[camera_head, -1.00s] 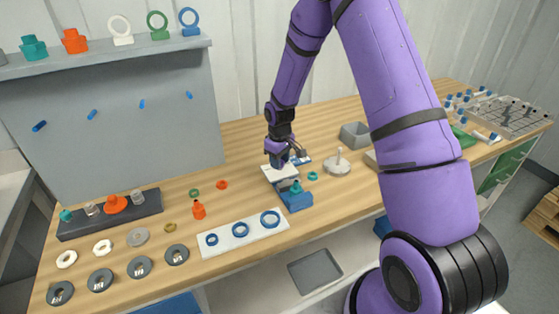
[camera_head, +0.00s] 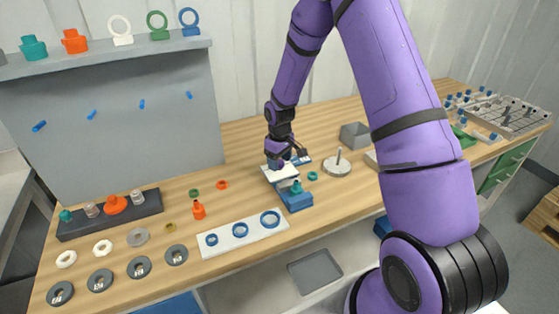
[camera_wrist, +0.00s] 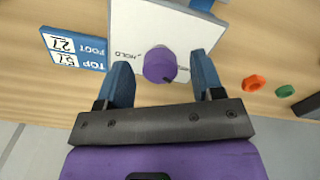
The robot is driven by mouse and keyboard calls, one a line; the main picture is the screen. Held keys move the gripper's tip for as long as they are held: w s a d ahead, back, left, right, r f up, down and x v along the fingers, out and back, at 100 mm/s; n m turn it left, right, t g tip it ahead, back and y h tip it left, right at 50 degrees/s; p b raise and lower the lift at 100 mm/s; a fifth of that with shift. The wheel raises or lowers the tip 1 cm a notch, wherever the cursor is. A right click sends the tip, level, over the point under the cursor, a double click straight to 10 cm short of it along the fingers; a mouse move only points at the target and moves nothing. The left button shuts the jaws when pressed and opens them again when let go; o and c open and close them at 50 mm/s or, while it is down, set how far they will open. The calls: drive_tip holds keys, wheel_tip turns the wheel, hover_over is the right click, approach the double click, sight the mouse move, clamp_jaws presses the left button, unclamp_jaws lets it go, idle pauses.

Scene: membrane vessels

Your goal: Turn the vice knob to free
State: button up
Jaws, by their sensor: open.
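The vice's purple round knob (camera_wrist: 160,66) sits on a white plate (camera_wrist: 150,25) in the wrist view. The word HOLD and a short line are printed left of the knob; any mark on its right is hard to read near the finger. My gripper (camera_wrist: 162,64) is open, with one blue finger on each side of the knob and a visible gap on both sides. In the head view, my gripper (camera_head: 283,161) is at the white-topped vice with its blue block (camera_head: 297,201); the knob is hidden there.
A blue and white label card (camera_wrist: 75,48) lies beside the plate. An orange ring (camera_head: 222,185) and a green ring (camera_head: 194,193) lie left of the vice. A white strip with blue rings (camera_head: 238,245) is in front. A metal disc with a post (camera_head: 337,168) stands to the right.

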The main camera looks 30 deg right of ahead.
wheel_tip(320, 180, up, 11)
drive_tip(key=shift+f, duration=0.15)
idle(0.7)
wheel_tip(320, 180, up, 13)
drive_tip(key=m+t, duration=0.1)
hover_over(280, 162)
drive_tip(key=s+a, duration=0.1)
drive_tip(key=s, duration=0.5)
drive_tip(key=s+a+r+m+t, duration=0.1)
drive_tip(key=s+r+t, duration=0.1)
drive_tip(key=s+r, duration=0.6)
drive_tip(key=s+a+r+m+t, duration=0.1)
drive_tip(key=s+r, duration=0.2)
drive_tip(key=s, duration=0.7)
drive_tip(key=s+r+m+t, duration=0.1)
drive_tip(key=s+r+m, duration=0.1)
drive_tip(key=s, duration=0.8)
drive_tip(key=shift+s+a+r, duration=0.15)
drive_tip(key=shift+a+r, duration=0.25)
